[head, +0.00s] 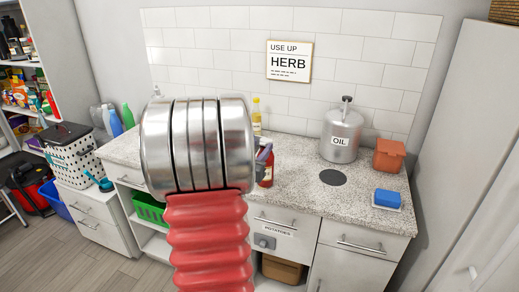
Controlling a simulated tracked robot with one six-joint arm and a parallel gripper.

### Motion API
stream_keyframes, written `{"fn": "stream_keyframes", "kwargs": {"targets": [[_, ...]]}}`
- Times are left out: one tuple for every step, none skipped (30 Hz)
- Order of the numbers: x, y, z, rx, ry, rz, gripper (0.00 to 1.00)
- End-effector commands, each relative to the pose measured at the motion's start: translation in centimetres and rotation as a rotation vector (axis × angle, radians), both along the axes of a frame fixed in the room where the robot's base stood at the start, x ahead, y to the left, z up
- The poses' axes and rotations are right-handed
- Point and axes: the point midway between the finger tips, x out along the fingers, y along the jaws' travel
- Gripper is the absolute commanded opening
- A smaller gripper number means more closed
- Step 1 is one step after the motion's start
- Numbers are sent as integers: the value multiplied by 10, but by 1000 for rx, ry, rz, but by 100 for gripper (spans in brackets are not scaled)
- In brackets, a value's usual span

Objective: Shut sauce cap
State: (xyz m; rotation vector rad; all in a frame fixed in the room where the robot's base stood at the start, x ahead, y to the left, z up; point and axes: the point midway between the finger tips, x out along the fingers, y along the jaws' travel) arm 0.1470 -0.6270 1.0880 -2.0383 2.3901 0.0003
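A red bottle (267,175), which looks like the sauce, stands on the speckled counter just right of my arm. Its left side is hidden behind my arm's large metal joint. A dark grey piece (263,152) shows at the bottle's top, and it looks like part of my gripper. I cannot tell whether it touches the bottle. The rest of my gripper is hidden behind the joint, so its opening does not show. The state of the sauce cap cannot be made out.
A metal oil canister (341,133), an orange container (389,155) and a blue sponge (387,198) are on the counter's right. A yellow bottle (256,112) stands at the back. A dark round disc (332,177) lies in front of the canister.

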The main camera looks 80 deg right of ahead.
Motion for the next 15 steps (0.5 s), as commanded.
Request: {"fn": "stream_keyframes", "kwargs": {"targets": [[0, 0, 0, 0, 0, 0, 36], [0, 0, 0, 0, 0, 0, 36], [0, 0, 0, 0, 0, 0, 33], [0, 0, 0, 0, 0, 0, 31], [0, 0, 0, 0, 0, 0, 29], [0, 0, 0, 0, 0, 0, 26], [0, 0, 0, 0, 0, 0, 24], [0, 0, 0, 0, 0, 0, 22], [0, 0, 0, 0, 0, 0, 19], [0, 0, 0, 0, 0, 0, 17], [0, 0, 0, 0, 0, 0, 15], [0, 0, 0, 0, 0, 0, 12], [0, 0, 0, 0, 0, 0, 10], [0, 0, 0, 0, 0, 0, 8], [0, 0, 0, 0, 0, 0, 5]]}}
